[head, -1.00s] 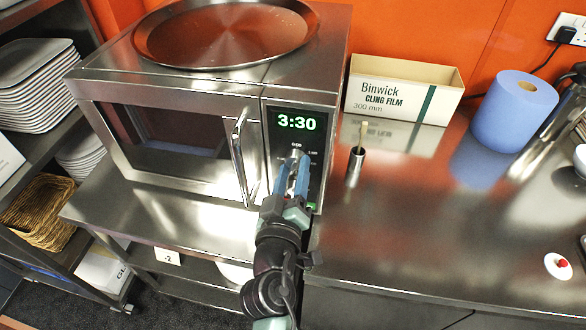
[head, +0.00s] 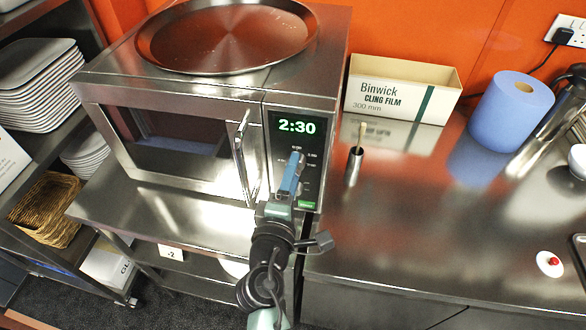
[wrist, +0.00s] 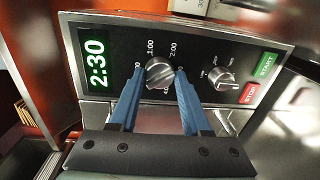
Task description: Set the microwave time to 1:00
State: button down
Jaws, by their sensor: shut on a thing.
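The microwave (head: 180,110) stands on the steel counter with its door shut. Its green display (head: 297,127) reads 2:30, and the display also shows in the wrist view (wrist: 95,64). The time knob (wrist: 160,74) is a round grey dial with marks such as 1:00 and 2:00 around it. My gripper (wrist: 160,82) is shut on this knob, one blue finger on each side. In the head view my gripper (head: 291,172) hides the knob. A second knob (wrist: 221,79) sits beside it, clear of the fingers.
Green START (wrist: 265,65) and red STOP (wrist: 250,93) buttons lie near the second knob. A round metal tray (head: 225,35) rests on the microwave. A cling film box (head: 400,90), a small metal pot (head: 354,165) and a blue paper roll (head: 512,110) stand to the right. The right counter's front is mostly clear.

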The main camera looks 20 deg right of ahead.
jog(key=shift+w+a+n+h+p, duration=0.1)
jog(key=shift+n+h+p, duration=0.25)
jog(key=shift+n+p, duration=2.25)
jog(key=shift+a+n+h+b, duration=0.1)
jog(key=shift+n+h+b, duration=0.2)
jog(key=shift+n, duration=5.1)
jog(key=shift+c, duration=1.8)
grip_release()
jog(key=b+v, duration=0.2)
jog(key=v, duration=1.1)
